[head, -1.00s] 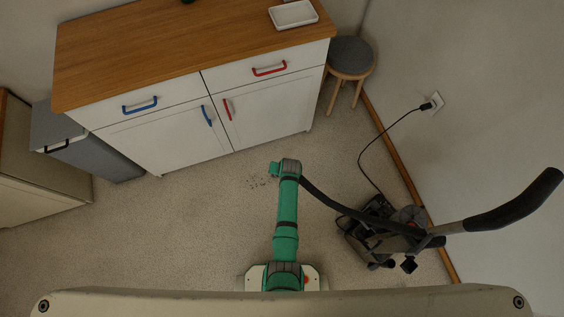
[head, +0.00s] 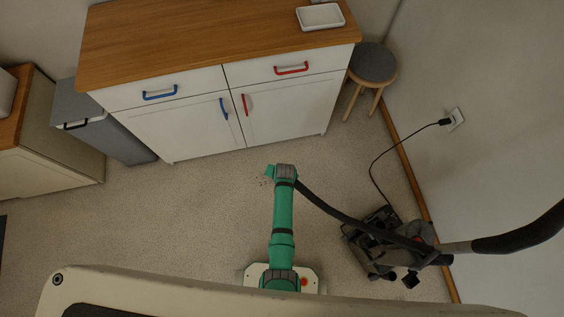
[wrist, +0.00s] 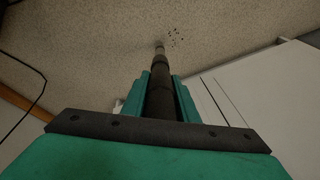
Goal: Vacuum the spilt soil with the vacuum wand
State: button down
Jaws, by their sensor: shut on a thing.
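The spilt soil shows as dark specks on the speckled floor in the wrist view (wrist: 175,38), just beyond and right of the wand's tip. In the head view a few specks (head: 264,183) show beside the end of my arm; some may be hidden behind it. My gripper (wrist: 160,78) is shut on the dark vacuum wand (wrist: 159,64), which points away from me toward the floor. I cannot tell whether the tip touches the floor. In the head view my gripper (head: 270,171) is small and the wand is hidden. A black hose (head: 330,208) runs to the vacuum cleaner (head: 375,243).
A white cabinet (head: 185,135) with blue and red handles stands ahead. A stool (head: 374,64) is at its right, a grey bin (head: 115,135) at its left. The vacuum's cord (head: 377,163) runs to a wall socket (head: 456,118). The floor left of my arm is clear.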

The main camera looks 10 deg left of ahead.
jog(key=shift+a, duration=0.25)
